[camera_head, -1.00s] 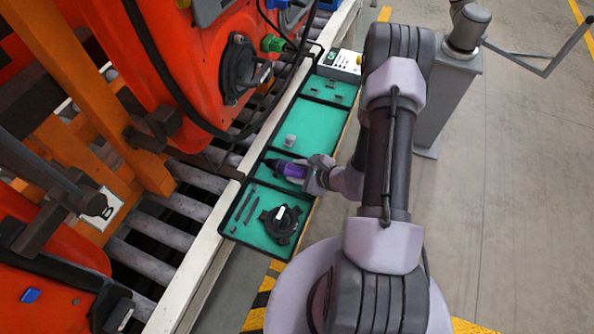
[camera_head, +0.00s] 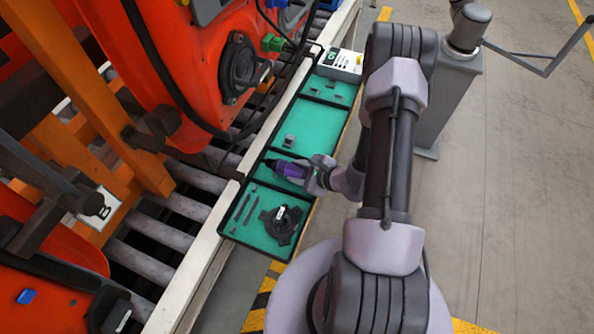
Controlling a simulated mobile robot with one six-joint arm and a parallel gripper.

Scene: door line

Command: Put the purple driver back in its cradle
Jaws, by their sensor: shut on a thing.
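The purple driver (camera_head: 288,168) has a purple body and a dark tip that points left. It is at the green tray (camera_head: 309,124), over or in the compartment just above the one with the black round part. My gripper (camera_head: 308,173) is shut on the driver from its right side. I cannot tell whether the driver touches the tray floor. A small grey block-like fixture (camera_head: 289,141) stands in the tray just above the driver. I cannot tell whether it is the cradle.
A black round part (camera_head: 281,222) and dark bars (camera_head: 243,207) lie in the tray's lower compartment. A white box (camera_head: 340,64) stands at the tray's far end. The roller conveyor (camera_head: 181,205) and orange-red door (camera_head: 190,70) are at left. A grey pedestal (camera_head: 446,100) stands at right.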

